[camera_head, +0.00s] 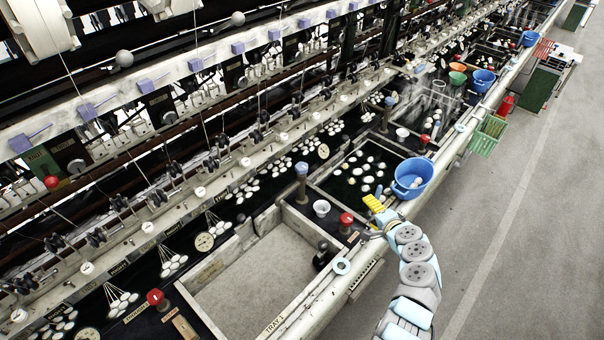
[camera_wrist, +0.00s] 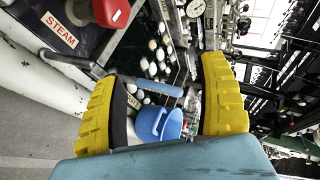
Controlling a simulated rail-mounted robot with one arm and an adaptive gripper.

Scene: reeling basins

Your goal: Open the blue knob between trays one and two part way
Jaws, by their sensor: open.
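In the head view, a pale blue knob (camera_head: 301,168) stands upright on a post at the back of the strip between tray one (camera_head: 318,291) and tray two (camera_head: 341,187). My gripper (camera_head: 373,204), with yellow fingers, is over the front edge by tray two, right of the knob and clearly apart from it. In the wrist view my gripper (camera_wrist: 164,68) is open, with nothing held. A pale blue bar (camera_wrist: 150,86) shows beyond the left finger; I cannot tell whether it is the knob.
A red steam knob (camera_head: 345,220) stands on the same strip, nearer the front; it also shows in the wrist view (camera_wrist: 112,12). A white cup (camera_head: 321,208) is close to the blue knob. A blue bucket (camera_head: 412,177) stands right of my gripper.

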